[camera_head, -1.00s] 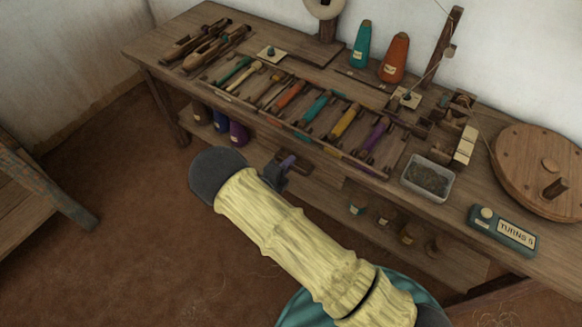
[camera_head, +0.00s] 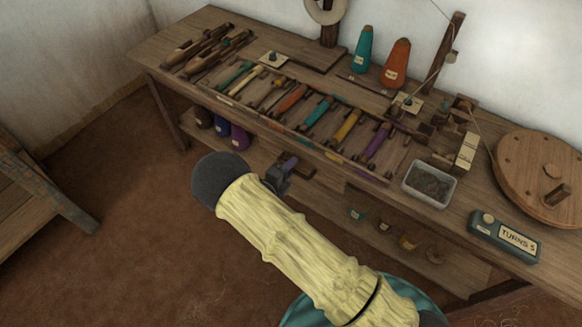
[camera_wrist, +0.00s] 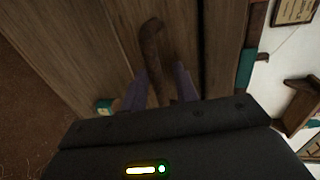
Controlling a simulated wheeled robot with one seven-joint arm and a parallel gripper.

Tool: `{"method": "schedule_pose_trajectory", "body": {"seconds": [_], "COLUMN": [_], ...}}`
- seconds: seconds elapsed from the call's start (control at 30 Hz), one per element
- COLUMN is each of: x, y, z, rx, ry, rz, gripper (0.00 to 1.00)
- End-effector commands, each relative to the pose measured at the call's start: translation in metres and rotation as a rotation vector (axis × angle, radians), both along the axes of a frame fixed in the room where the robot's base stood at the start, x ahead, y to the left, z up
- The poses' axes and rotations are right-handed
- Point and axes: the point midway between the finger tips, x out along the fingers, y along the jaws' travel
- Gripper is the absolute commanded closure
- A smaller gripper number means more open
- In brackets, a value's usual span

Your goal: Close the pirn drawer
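My gripper (camera_head: 287,166) is at the front of the wooden bench, just below its front edge, with my forearm in front of it. In the wrist view, its two purple fingers (camera_wrist: 160,84) stand apart, one on each side of a dark brown wooden handle (camera_wrist: 153,52). Whether they touch the handle is unclear. Behind the handle are wooden boards (camera_wrist: 85,40) with a dark gap at their right. Several coloured pirns (camera_head: 317,111) lie in a row along the front of the bench.
A lower shelf holds dark and purple jars (camera_head: 239,137). Open floor lies at the left.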

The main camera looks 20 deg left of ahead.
Motion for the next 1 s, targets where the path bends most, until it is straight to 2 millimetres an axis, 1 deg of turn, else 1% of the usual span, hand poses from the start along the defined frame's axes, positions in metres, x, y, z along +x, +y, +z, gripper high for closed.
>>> {"method": "schedule_pose_trajectory", "body": {"seconds": [0.17, 0.6, 0.8, 0.9, 1.0], "x": [-0.023, -0.105, -0.14, -0.151, -0.156], "y": [0.009, 0.035, 0.046, 0.049, 0.051], "z": [0.006, 0.024, 0.031, 0.033, 0.034], "rx": [0.0, 0.001, 0.002, 0.001, 0.001], "ry": [0.002, 0.003, 0.003, 0.002, 0.002], "rz": [0.004, 0.005, 0.004, 0.003, 0.0], "gripper": [0.7, 0.7, 0.7, 0.7, 0.7]}}
